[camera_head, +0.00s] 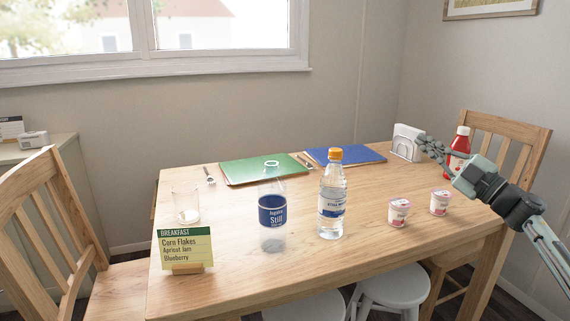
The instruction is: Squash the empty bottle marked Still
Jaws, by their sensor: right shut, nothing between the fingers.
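The bottle marked Still (272,211) stands upright on the wooden table, left of centre. It is clear, with a dark blue label, and looks uncrushed and empty. Its neck shows a pale ring and no orange cap. A second clear bottle (332,200) with an orange cap and a blue and white label stands to its right. My right gripper (424,141) is raised at the right side of the table, in front of the red bottle and far from the Still bottle. It is shut and empty. My left gripper is out of view.
Two yogurt cups (398,213) stand right of the capped bottle. A glass (186,206) and a breakfast card (185,249) stand at the left. Green (240,174) and blue (365,154) placemats, a napkin holder (405,143) and a red ketchup bottle (460,146) are farther back.

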